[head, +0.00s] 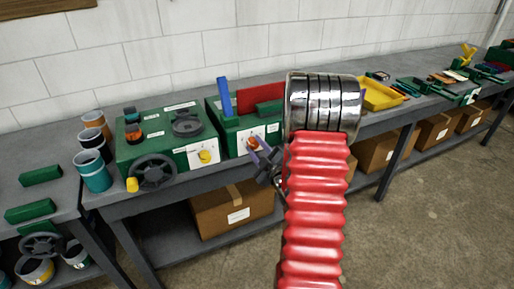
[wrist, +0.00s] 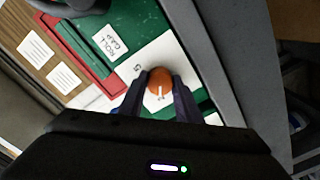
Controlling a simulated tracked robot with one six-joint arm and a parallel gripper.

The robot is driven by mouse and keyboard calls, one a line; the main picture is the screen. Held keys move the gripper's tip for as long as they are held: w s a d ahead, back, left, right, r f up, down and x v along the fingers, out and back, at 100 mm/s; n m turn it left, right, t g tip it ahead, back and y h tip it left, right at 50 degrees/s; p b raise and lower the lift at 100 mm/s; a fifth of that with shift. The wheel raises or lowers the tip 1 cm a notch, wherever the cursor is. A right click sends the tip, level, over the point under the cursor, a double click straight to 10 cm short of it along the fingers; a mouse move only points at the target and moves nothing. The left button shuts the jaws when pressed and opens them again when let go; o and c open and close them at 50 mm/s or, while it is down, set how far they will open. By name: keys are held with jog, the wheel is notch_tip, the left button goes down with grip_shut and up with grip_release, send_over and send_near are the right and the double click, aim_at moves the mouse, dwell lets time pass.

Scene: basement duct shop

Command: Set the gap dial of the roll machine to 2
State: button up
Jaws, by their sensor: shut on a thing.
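The roll machine (head: 229,131) is a green box with a red plate and a blue lever on top. It stands on the grey bench. Its gap dial (wrist: 158,77) is a round orange knob on a white plate, beside a "ROLL GAP" label (wrist: 108,41). My gripper (head: 257,151) reaches the machine's front, and its two dark fingers are shut on the dial from both sides. A short white mark on the knob points toward my palm in the wrist view.
Left of the roll machine stands another green machine (head: 142,148) with a yellow knob (head: 206,157) and a black handwheel (head: 153,173). Cups (head: 93,172) stand farther left. A yellow tray (head: 382,95) lies to the right. Cardboard boxes (head: 232,207) sit on the lower shelf.

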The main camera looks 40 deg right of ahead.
jog(key=shift+a+f+n, duration=0.1)
jog(key=shift+n, duration=0.3)
jog(key=o, duration=1.1)
jog(key=shift+c, duration=0.2)
jog(key=v, duration=1.3)
jog(key=shift+s, duration=0.35)
